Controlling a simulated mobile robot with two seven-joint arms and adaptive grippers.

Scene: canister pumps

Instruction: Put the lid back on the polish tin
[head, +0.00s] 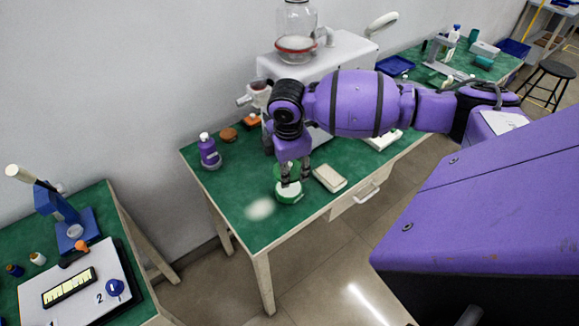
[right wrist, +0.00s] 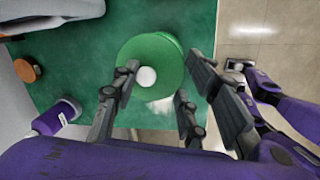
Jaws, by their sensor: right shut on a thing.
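The polish tin (head: 291,198) is a small round green and whitish thing near the front edge of the green table. In the right wrist view a round green lid (right wrist: 146,50) with a white knob on top lies between my right gripper's fingers. My right gripper (head: 291,183) points down at the tin and is shut on the lid. Fingers partly cover lid and tin, and I cannot tell whether these touch.
A cream box (head: 330,178) lies just right of the tin. A purple bottle (head: 209,152) and an orange-brown jar (head: 251,120) stand at the back left. A large white machine (head: 345,52) stands behind my arm. The table's left front is clear.

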